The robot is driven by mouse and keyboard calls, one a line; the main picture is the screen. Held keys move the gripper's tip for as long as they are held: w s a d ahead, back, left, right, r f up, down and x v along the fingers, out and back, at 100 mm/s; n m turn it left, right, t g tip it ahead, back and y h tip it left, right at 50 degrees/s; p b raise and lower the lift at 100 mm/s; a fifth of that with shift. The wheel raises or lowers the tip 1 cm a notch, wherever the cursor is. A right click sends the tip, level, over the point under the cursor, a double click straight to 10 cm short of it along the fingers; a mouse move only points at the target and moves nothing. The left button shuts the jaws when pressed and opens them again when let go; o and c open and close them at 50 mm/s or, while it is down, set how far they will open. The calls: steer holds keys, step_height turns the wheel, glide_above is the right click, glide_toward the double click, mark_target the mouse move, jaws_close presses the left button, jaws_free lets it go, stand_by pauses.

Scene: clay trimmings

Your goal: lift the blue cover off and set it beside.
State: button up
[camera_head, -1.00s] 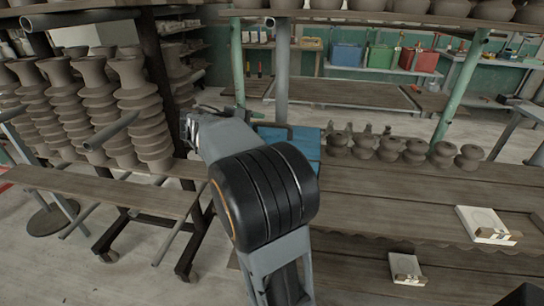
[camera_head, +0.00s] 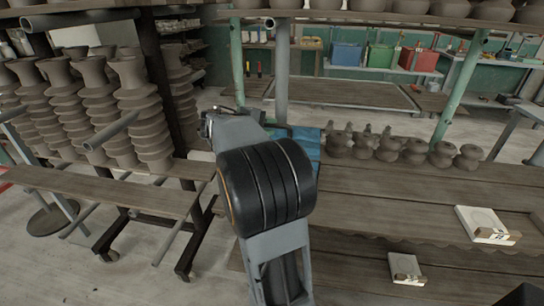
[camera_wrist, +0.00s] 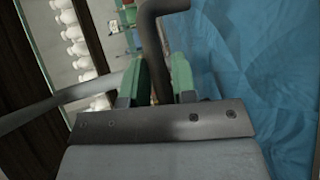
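The blue cover (camera_head: 308,146) lies at the left end of the wooden rack, partly hidden behind my arm in the head view. In the wrist view its creased blue surface (camera_wrist: 255,70) fills the right side. My gripper (camera_wrist: 158,75) has two green fingers beside the cover's left edge. A dark bent bar (camera_wrist: 152,35) runs between the fingers and curves right at its top. I cannot tell whether the fingers press on it. In the head view the fingertips are hidden behind my arm.
Several clay pots (camera_head: 388,149) stand just right of the cover. A green post (camera_head: 237,65) and a grey post (camera_head: 282,70) rise behind it. Stacked clay pieces (camera_head: 145,125) stand at left. The wooden boards (camera_head: 400,200) at right are mostly bare.

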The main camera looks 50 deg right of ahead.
jaws_close()
stand_by(0.3)
